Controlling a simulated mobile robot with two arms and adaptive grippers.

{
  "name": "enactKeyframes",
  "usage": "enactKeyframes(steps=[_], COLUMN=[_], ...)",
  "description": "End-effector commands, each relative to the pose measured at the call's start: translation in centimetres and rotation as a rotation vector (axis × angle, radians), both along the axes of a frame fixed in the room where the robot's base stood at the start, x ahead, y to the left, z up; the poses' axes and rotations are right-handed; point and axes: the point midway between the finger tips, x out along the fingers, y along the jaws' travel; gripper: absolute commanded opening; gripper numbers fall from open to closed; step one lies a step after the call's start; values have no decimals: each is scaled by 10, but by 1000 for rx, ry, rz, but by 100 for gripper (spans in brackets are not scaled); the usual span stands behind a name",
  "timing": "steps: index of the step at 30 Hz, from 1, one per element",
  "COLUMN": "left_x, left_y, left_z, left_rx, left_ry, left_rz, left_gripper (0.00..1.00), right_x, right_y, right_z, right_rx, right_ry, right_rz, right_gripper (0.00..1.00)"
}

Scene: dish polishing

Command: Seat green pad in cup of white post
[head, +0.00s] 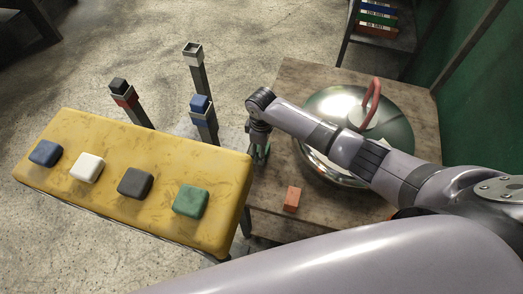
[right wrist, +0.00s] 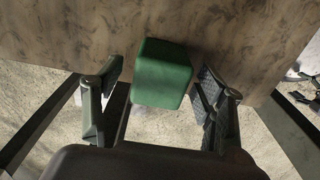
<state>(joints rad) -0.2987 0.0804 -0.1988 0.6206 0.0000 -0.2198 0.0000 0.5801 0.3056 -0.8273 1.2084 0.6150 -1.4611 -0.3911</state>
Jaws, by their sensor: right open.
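A green block-shaped pad (right wrist: 160,74) is at the wooden table's edge in the right wrist view, between the fingers of my right gripper (right wrist: 162,100). The fingers are open, with gaps on both sides of it. In the head view this gripper (head: 260,155) points down at the table's left edge and mostly hides that pad. Another green pad (head: 190,200) lies on the yellow bench top. The white post (head: 194,60) stands behind the bench, its square white cup upward and apparently empty. My left gripper is not in view.
The yellow bench (head: 130,150) also bears blue, white and dark grey pads. Other posts hold a blue pad (head: 200,103) and a black pad (head: 119,86). An orange block (head: 292,198) and a shiny dome with a red handle (head: 345,105) are on the wooden table (head: 290,80).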

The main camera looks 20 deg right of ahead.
Motion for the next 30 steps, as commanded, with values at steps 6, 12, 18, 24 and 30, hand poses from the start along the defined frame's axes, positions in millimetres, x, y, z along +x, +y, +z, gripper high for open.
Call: enactKeyframes(steps=[6,12,18,24,30], left_x=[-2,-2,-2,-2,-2], left_y=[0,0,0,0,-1], left_z=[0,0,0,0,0], left_rx=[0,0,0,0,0], left_ry=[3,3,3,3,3], left_rz=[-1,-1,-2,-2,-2], left_gripper=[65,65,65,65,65], right_x=[0,0,0,0,1], right_y=[0,0,0,0,0], right_z=[0,0,1,1,1], right_rx=[0,0,0,-1,-1], right_ry=[0,0,0,-1,-1], right_rz=[0,-1,-1,-1,-1], right_gripper=[52,38,25,12,8])
